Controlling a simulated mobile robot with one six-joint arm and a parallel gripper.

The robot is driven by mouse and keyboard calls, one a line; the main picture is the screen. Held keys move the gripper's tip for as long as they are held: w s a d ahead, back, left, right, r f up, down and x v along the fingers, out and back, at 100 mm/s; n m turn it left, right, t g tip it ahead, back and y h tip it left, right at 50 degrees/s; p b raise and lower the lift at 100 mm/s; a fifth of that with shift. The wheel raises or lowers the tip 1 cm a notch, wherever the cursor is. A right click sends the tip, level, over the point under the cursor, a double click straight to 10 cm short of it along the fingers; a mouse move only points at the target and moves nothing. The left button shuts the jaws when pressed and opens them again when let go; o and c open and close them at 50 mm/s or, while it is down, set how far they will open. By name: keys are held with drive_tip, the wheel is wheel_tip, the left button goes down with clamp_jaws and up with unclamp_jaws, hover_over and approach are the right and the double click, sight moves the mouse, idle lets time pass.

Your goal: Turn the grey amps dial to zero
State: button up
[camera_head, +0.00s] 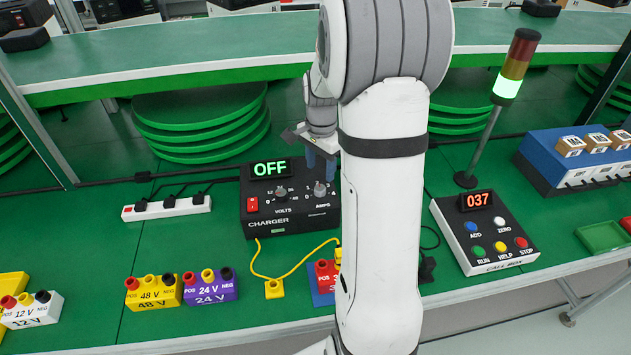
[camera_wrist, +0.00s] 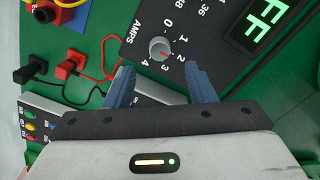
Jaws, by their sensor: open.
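The grey amps dial (camera_head: 320,188) is a small round knob on the right of the black charger box (camera_head: 285,222). In the wrist view the dial (camera_wrist: 160,48) has a red pointer mark, which looks turned toward the 2 to 3 side of its 0 to 4 scale. My gripper (camera_head: 320,160) hangs just above the dial, blue fingers pointing down. In the wrist view my gripper (camera_wrist: 158,72) is open and empty, its fingertips to either side, with the dial beyond them. I see no contact.
The charger's display (camera_head: 270,169) reads OFF, with a red switch (camera_head: 252,204) and a volts dial (camera_head: 281,195) left of the amps dial. A yellow cable (camera_head: 262,270) lies in front. A call box (camera_head: 485,235) stands right. My arm hides the bench between.

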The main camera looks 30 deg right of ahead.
sight(320, 187)
wheel_tip(320, 187, down, 7)
drive_tip(key=shift+r, duration=0.2)
drive_tip(key=c, duration=0.9)
drive_tip(key=shift+a, duration=0.25)
drive_tip(key=shift+c, duration=0.4)
drive_tip(key=shift+d, duration=0.2)
